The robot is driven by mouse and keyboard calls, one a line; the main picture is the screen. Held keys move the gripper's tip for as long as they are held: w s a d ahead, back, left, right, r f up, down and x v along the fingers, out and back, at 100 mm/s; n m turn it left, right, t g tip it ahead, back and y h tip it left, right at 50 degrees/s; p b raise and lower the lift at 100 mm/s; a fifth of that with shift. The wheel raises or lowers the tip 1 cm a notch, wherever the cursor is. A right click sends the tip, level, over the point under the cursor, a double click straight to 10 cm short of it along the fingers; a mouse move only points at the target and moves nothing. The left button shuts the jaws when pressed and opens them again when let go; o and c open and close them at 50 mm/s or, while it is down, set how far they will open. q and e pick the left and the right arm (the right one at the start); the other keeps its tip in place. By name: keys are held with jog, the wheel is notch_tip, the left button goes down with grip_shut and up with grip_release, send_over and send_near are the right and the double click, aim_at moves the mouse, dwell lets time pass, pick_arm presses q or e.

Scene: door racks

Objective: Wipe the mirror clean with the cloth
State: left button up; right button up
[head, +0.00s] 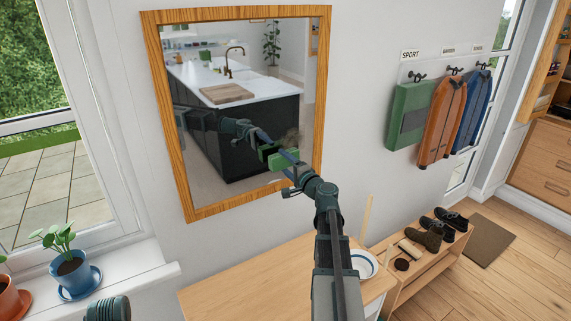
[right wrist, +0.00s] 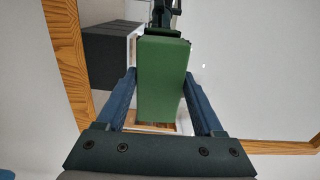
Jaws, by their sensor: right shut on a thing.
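The mirror (head: 225,165) hangs on the wall in a wooden frame and reflects a kitchen island. A brownish smudge (head: 290,139) shows on its right side. My right gripper (head: 287,168) is in front of the mirror's lower right part. It is shut on the green cloth (right wrist: 163,85), a folded block between the two blue fingers in the right wrist view. The cloth (head: 284,159) is at or close to the glass; I cannot tell whether it touches. The glass also reflects my arm and the cloth. My left gripper's fingers are not in view.
A wooden table (head: 245,280) stands below the mirror, with a white bowl (head: 364,264) at its right end. A shoe bench (head: 420,262) and hanging bags (head: 440,120) are at the right. A potted plant (head: 70,262) stands on the left windowsill.

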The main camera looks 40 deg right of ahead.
aim_at(299, 154)
jog(key=shift+w+d, duration=0.1)
jog(key=shift+w, duration=0.9)
dwell(0.3)
jog(key=shift+s+d, duration=0.15)
jog(key=shift+d, duration=0.75)
jog(key=shift+s+d, duration=0.15)
jog(key=shift+d, duration=0.7)
jog(key=shift+d, duration=1.75)
jog(key=shift+d, duration=0.1)
jog(key=shift+s+d, duration=0.15)
jog(key=shift+d, duration=0.7)
jog(key=shift+s+d, duration=0.1)
jog(key=shift+d, duration=0.7)
